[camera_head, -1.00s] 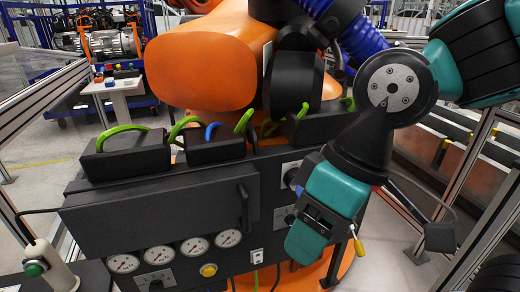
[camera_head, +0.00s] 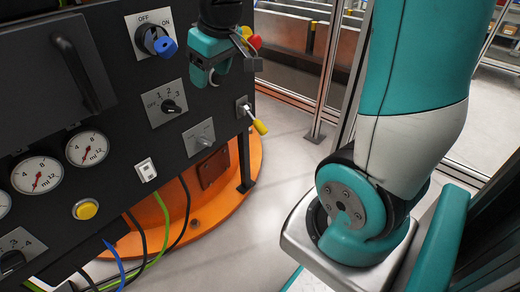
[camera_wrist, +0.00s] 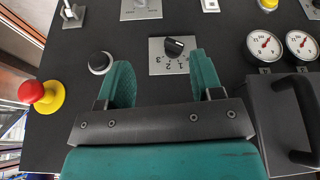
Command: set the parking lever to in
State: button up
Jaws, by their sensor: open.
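A lever with a yellow grip (camera_head: 259,126) sticks out from a small plate at the right edge of the black panel. Its grip points down and right. The wrist view shows a lever on a plate (camera_wrist: 70,12) at the top left, partly cut off. No lever label is readable, so I cannot confirm which control is the parking lever. My gripper (camera_head: 207,74) is at the panel's upper right, above and left of the yellow-gripped lever and apart from it. In the wrist view my gripper (camera_wrist: 163,78) is open, with nothing between its fingers.
A numbered rotary switch (camera_head: 167,105), a blue knob (camera_head: 162,44) and a smaller plate with a control (camera_head: 202,137) are left of the lever. A red-and-yellow button (camera_wrist: 40,95) is near my gripper. An orange base (camera_head: 150,225) lies below; open floor is to the right.

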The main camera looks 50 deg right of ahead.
jog(key=w+d+f+m+h+b, duration=0.2)
jog(key=w+d+f+b, duration=0.1)
jog(key=d+f+b, duration=0.75)
jog(key=m+h+b, duration=0.1)
jog(key=h+b, duration=0.1)
jog(key=b, duration=0.2)
send_near(260, 125)
jog(key=b+x, duration=0.8)
jog(key=x, duration=0.4)
jog(key=shift+s+b, duration=0.1)
jog(key=shift+b, duration=0.25)
grip_shut()
